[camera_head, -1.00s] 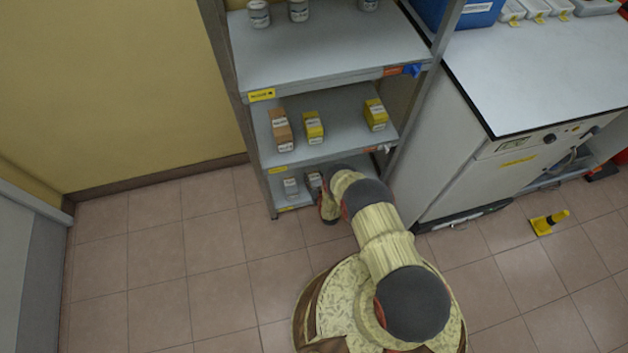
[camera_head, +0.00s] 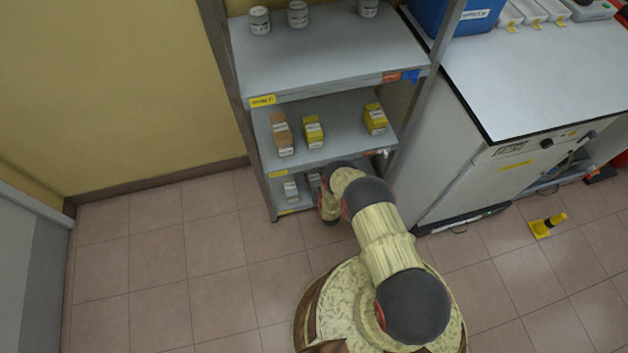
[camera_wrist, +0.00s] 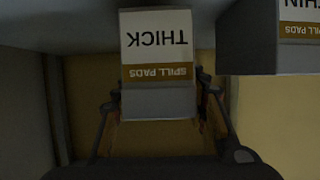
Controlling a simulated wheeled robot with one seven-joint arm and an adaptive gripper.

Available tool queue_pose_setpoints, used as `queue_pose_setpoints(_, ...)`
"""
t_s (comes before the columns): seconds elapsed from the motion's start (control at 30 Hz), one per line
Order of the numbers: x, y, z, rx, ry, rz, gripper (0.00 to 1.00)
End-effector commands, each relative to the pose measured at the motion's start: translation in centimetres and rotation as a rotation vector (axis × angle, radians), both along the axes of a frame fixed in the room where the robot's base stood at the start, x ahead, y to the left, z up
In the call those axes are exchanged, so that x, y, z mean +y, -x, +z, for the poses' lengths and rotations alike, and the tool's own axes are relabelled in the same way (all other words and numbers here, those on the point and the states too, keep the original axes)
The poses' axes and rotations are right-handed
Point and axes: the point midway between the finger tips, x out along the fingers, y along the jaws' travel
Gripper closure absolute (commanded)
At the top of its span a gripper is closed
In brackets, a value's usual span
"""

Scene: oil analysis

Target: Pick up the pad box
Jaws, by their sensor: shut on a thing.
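A white and brown box labelled "SPILL PADS THICK" (camera_wrist: 157,48) is between the two fingers of my gripper (camera_wrist: 160,112) in the wrist view, where its lettering appears upside down. My gripper is shut on this box. A second box, labelled "SPILL PADS THIN" (camera_wrist: 299,32), is at the upper right of the wrist view, apart from my gripper. In the head view, a light box (camera_head: 291,188) stands on the lowest shelf, left of my arm. Another box (camera_head: 314,180) beside it is partly hidden by my arm. My fingertips are hidden in the head view.
The shelf rack (camera_head: 330,150) has a middle shelf above the boxes, holding a brown box (camera_head: 281,135) and yellow boxes (camera_head: 313,132). White jars (camera_head: 259,20) stand on top. A cabinet (camera_head: 470,170) is right of the rack. The tiled floor (camera_head: 180,260) at left is clear.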

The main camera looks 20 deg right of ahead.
Motion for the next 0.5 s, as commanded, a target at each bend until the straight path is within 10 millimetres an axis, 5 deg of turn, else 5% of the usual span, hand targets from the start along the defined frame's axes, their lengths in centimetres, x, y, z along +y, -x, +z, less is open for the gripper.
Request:
queue_pose_setpoints(0.27,-3.9,3.5,6.9,-0.001,0.0,-0.005,0.86)
queue_pose_setpoints(0.5,-7.8,7.5,8.8,0.0,0.0,-0.007,0.86)
